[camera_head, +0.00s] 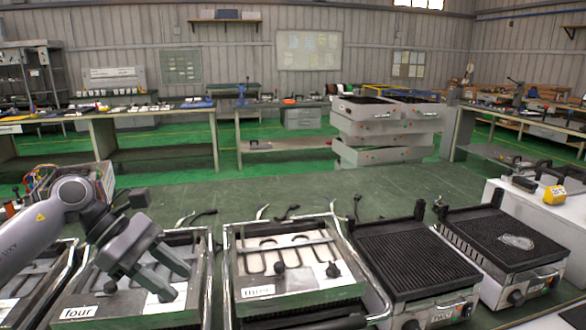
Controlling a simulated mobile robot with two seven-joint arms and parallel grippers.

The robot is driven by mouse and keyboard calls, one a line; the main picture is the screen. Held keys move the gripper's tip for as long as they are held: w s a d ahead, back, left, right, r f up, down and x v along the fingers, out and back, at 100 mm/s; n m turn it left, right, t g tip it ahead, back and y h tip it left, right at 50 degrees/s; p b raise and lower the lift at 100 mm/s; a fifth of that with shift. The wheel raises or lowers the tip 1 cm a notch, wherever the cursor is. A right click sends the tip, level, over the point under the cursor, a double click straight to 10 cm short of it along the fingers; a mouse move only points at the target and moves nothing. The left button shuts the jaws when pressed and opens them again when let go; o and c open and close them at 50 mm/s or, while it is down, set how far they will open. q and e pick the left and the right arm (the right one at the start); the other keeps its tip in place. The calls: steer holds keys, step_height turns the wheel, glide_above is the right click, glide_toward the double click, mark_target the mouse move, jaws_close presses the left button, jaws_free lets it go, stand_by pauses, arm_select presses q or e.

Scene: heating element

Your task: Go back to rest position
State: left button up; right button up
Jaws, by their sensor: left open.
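My left arm comes in from the left, and its gripper (176,283) is open, with a gap between its two fingers. It hangs over the grill unit labelled "four" (98,312), and I see nothing between its fingers. The gripper and wrist hide part of that unit. I cannot tell the height between the fingertips and the unit. My right gripper is not in view.
Right of the gripper, unit "three" (262,291) shows bent heating elements. Farther right are two ribbed grills, one near the middle (408,262) and one with a clear coiled item (516,242). Loose cables lie behind. Stacked grills (386,128) stand farther back.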

arm_select(q)
steer(key=s+d+r+n+t+h, duration=0.1)
steer(key=d+r+n+t+h, duration=0.15)
steer(key=d+n+h, duration=0.35)
steer(key=d+r+n+t+h, duration=0.2)
steer(key=d+n+t+h, duration=0.25)
steer(key=d, duration=0.35)
steer(key=s+a+f+n+t+y, duration=0.3)
steer(key=a+f+n+y, duration=0.5)
steer(key=n, duration=1)
steer(key=s+a+f+n+t+y, duration=0.1)
steer(key=a+f+n+t+y, duration=0.55)
steer(key=n+y, duration=0.75)
steer(key=s+a+f+n+g+h, duration=0.1)
steer(key=s+f+n+g, duration=0.5)
steer(key=s, duration=0.5)
steer(key=s+a+f+n+g+h, duration=0.1)
steer(key=s+f+n+g+h, duration=0.1)
steer(key=s+f+n+g, duration=0.7)
steer(key=w+d+f+m+t+h+b, duration=0.1)
steer(key=w+f+t, duration=0.1)
steer(key=f+t, duration=0.2)
steer(key=w+d+f+m+t+b, duration=0.1)
steer(key=d+f+m+t+b, duration=0.1)
steer(key=f+t, duration=0.3)
steer(key=shift+w+f+h+b, duration=0.3)
steer(key=shift+w+f+h, duration=0.1)
steer(key=shift+f, duration=0.45)
